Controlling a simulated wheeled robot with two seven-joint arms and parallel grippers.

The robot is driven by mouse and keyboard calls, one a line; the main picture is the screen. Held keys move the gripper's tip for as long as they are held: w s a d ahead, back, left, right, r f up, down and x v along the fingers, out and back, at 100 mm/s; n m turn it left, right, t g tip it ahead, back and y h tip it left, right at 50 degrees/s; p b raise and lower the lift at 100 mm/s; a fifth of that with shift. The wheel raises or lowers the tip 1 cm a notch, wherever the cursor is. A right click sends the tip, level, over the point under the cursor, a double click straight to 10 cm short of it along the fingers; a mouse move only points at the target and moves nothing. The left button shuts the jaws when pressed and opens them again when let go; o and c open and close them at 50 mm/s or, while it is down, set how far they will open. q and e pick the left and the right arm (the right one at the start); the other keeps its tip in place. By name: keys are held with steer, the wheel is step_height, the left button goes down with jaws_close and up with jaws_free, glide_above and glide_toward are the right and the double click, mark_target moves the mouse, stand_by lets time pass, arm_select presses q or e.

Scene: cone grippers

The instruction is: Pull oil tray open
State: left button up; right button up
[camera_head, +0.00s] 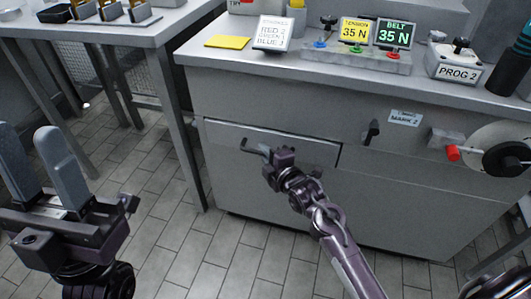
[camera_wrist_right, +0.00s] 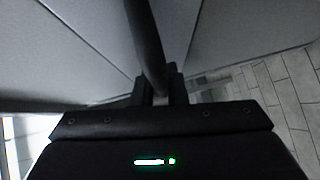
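The oil tray front (camera_head: 225,132) is a wide grey panel in the upper left of the machine cabinet. It looks flush or nearly flush, with a dark seam at its right end. Its dark bar handle (camera_head: 247,147) sticks out from the panel. My right gripper (camera_head: 268,153) is at the right part of this handle. In the right wrist view the handle (camera_wrist_right: 146,40) runs down between the two fingers of the right gripper (camera_wrist_right: 160,88), which appear closed on it. My left gripper (camera_head: 40,165) is open and empty at the lower left, away from the cabinet.
The cabinet top holds a sign (camera_head: 272,33), a yellow pad (camera_head: 228,42), a button panel (camera_head: 357,58) and a PROG 2 box (camera_head: 455,65). A side table (camera_head: 95,32) stands left. The tiled floor (camera_head: 160,240) is clear.

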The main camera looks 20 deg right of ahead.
jaws_close()
